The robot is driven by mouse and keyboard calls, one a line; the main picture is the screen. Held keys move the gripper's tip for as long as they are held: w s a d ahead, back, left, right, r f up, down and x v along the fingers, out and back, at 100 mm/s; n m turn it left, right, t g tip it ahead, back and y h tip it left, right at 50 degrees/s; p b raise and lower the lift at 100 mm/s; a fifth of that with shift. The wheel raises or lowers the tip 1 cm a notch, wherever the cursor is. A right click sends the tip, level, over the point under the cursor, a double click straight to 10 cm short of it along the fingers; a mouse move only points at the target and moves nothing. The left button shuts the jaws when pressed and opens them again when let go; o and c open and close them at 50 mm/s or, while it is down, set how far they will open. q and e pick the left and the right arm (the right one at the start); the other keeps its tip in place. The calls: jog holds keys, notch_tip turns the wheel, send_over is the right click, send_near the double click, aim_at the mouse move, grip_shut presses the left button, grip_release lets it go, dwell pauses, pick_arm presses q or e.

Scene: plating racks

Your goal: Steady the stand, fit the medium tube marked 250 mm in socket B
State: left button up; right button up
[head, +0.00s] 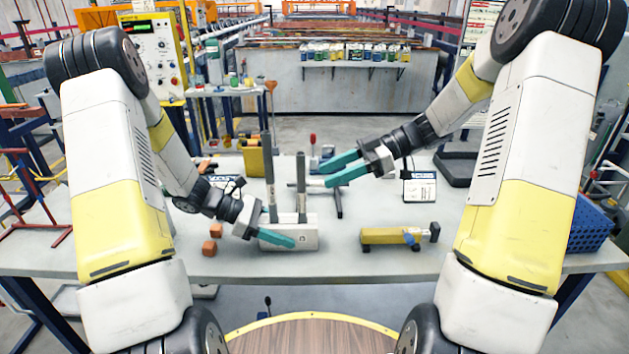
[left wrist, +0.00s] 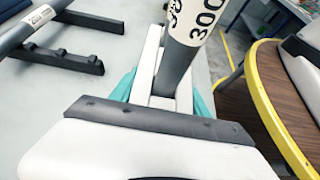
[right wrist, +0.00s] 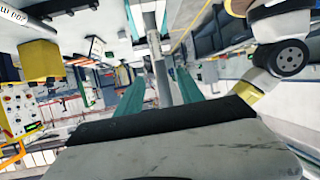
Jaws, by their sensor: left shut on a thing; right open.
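The white stand (head: 305,238) is on the table with two grey tubes upright at it, a taller one (head: 268,170) and a shorter one (head: 301,185). My left gripper (head: 286,228) is shut on the stand's body, one teal finger along its front. In the left wrist view a tube marked 300 (left wrist: 185,45) rises from the stand between the fingers. My right gripper (head: 328,172) is open, its fingertips just right of the shorter tube. A grey tube (right wrist: 160,75) shows between its fingers in the right wrist view. I cannot read a 250 mm mark or the socket letters.
A dark cradle (head: 337,205) stands right of the stand; in the left wrist view a labelled tube (left wrist: 20,33) lies by a cradle.

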jog(key=v, duration=0.5)
jog(key=shift+d+r, duration=0.1)
jog(key=shift+d, duration=0.2)
pick_arm(q)
jog(key=o, duration=1.7)
jog(key=shift+a, duration=0.1)
